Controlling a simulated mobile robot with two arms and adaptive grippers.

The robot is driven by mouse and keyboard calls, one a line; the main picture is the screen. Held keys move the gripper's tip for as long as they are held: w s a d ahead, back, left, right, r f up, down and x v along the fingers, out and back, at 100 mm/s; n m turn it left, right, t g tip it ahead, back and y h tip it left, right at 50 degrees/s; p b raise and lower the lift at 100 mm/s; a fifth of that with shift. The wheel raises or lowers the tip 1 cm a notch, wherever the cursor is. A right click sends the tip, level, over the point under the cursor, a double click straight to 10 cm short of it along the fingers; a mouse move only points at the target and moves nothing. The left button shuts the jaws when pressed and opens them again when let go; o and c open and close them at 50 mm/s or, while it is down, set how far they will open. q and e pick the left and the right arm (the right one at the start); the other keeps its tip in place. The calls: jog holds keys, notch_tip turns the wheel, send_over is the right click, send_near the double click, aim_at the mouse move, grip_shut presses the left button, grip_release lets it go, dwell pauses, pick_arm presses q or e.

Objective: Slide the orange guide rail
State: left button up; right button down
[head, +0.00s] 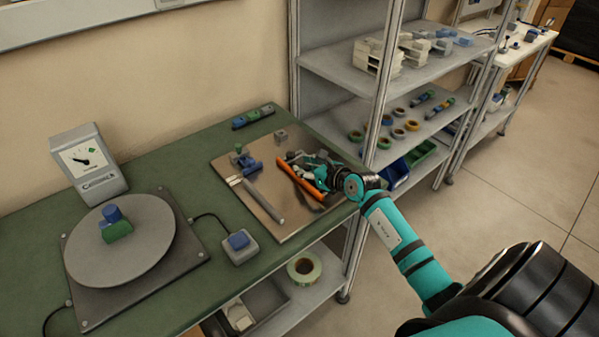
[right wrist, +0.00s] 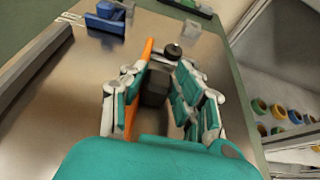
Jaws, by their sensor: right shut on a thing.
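The orange guide rail (head: 298,181) lies slantwise on a metal plate (head: 235,163) on the green bench. My right gripper (head: 313,168) is low over the plate, at the right side of the rail. In the right wrist view, my right gripper (right wrist: 160,95) has its fingers closed around a dark block (right wrist: 155,87). The orange rail (right wrist: 149,47) runs along the left finger, partly hidden by it. A round black knob (right wrist: 173,50) stands just beyond the fingertips. I cannot tell how the block joins the rail. My left gripper is not in view.
A grey bar (head: 263,201) lies on the plate left of the rail, with a blue clamp (head: 250,166) behind it. A small grey block (head: 281,136) stands at the back. A turntable (head: 120,240) is at left; a shelf rack (head: 388,85) stands close at right.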

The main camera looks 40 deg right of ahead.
jog(key=c, duration=1.3)
grip_release()
jog(key=shift+d+r, duration=0.1)
jog(key=shift+d, duration=0.1)
jog(key=shift+c, duration=0.2)
jog(key=o, duration=0.3)
jog(key=shift+d, duration=0.1)
jog(key=shift+o, duration=0.2)
jog(key=shift+s, duration=0.3)
jog(key=v, duration=1.1)
jog(key=shift+s, duration=0.2)
